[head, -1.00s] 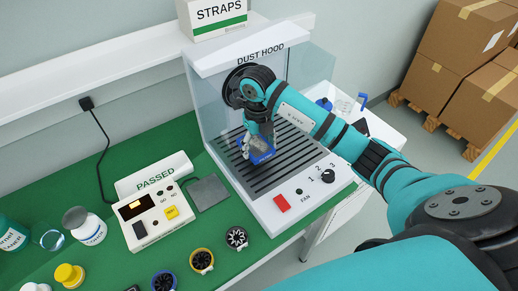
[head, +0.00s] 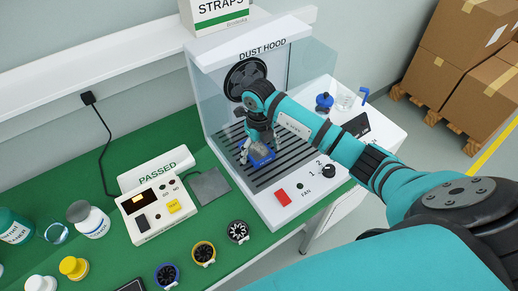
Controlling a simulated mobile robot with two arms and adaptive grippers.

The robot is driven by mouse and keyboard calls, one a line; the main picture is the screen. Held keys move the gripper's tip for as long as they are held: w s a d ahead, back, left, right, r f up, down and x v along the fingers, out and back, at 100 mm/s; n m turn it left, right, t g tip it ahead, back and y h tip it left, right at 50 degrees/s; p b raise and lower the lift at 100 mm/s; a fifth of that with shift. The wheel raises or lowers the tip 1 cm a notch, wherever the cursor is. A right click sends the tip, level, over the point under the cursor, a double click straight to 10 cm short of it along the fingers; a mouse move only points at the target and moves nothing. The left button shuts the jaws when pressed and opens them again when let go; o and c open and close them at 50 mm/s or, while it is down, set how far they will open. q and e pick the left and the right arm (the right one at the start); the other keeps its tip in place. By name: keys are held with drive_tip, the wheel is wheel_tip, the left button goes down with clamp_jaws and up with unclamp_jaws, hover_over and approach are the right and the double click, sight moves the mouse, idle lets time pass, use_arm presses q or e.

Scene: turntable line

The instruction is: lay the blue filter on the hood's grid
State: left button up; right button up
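The blue filter (head: 261,155), a small blue frame with a grey face, is on the hood's grid (head: 283,167), the dark slotted panel in the dust hood's floor; it looks flat there. My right gripper (head: 260,148) is directly above it, pointing down. Its fingers look spread, one at each side of the filter, with the left one apart from the frame. My arm and the gripper body hide part of the filter's far side. My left gripper is not in view.
The dust hood (head: 255,52) has clear side walls and a red button (head: 282,196) and black knob (head: 329,171) in front. A tester box (head: 157,212), a grey pad (head: 210,187), small fans (head: 203,252) and bottles (head: 87,219) stand on the green mat (head: 110,249) at left.

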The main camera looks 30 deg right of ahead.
sight(259, 151)
drive_tip(key=shift+r, duration=0.15)
wheel_tip(259, 151, up, 12)
drive_tip(key=b, duration=0.3)
idle(1.1)
